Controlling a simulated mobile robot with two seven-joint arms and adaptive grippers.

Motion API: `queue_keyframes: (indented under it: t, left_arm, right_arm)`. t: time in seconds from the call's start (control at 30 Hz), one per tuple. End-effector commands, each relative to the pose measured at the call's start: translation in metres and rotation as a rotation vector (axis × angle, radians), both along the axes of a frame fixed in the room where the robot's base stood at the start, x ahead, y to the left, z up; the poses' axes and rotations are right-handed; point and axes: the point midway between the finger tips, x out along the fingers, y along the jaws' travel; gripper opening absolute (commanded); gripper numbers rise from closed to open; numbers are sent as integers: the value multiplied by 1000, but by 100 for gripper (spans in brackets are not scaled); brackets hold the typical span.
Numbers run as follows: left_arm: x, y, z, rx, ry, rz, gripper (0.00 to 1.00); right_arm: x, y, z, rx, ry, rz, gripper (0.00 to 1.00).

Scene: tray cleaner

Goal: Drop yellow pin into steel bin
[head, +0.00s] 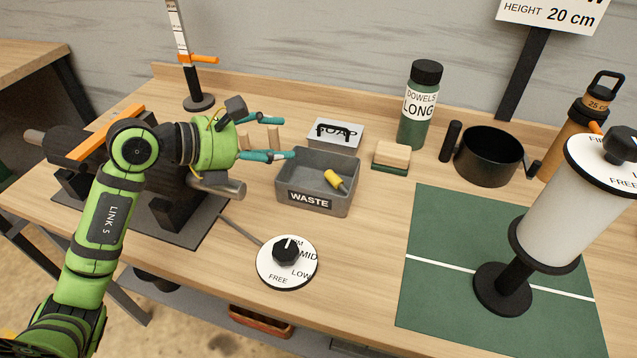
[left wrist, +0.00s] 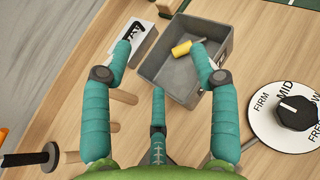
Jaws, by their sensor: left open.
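The grey steel bin (head: 295,200), labelled WASTE, stands on the bench near the middle of the head view. It also shows in the left wrist view (left wrist: 216,38). The yellow pin (head: 332,178) lies inside the bin with its dark end toward the right wall; in the left wrist view (left wrist: 182,49) it shows within the bin walls. My left gripper (head: 288,138) is open with teal fingers, empty, at the bin's back left. In the left wrist view its fingers (left wrist: 161,62) point toward the bin, apart from the pin. My right gripper is not in view.
Wooden dowels (left wrist: 122,96) stand left of the bin. A round dial (head: 271,272) lies in front. A black pot (head: 488,160) and green mat (head: 440,290) are right.

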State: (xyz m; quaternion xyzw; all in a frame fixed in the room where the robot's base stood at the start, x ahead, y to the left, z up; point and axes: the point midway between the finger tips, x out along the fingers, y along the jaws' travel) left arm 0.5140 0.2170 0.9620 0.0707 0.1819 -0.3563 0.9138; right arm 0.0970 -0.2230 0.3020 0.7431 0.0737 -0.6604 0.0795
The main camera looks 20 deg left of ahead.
Motion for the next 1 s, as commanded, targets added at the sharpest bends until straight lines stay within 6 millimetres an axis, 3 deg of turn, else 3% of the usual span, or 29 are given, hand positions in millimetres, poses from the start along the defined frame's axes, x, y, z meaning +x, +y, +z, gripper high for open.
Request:
queue_keyframes:
  t: [0.17,0.33,0.87,1.0]
  left_arm:
    - [-26,23,13,5,2,-1,60]
    - [-39,35,21,0,2,-1,60]
    - [-43,39,25,-1,1,-2,60]
    - [-43,39,46,0,0,-1,60]
  right_arm:
    - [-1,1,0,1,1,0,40]
    - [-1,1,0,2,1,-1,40]
    - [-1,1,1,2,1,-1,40]
    - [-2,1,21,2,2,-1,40]
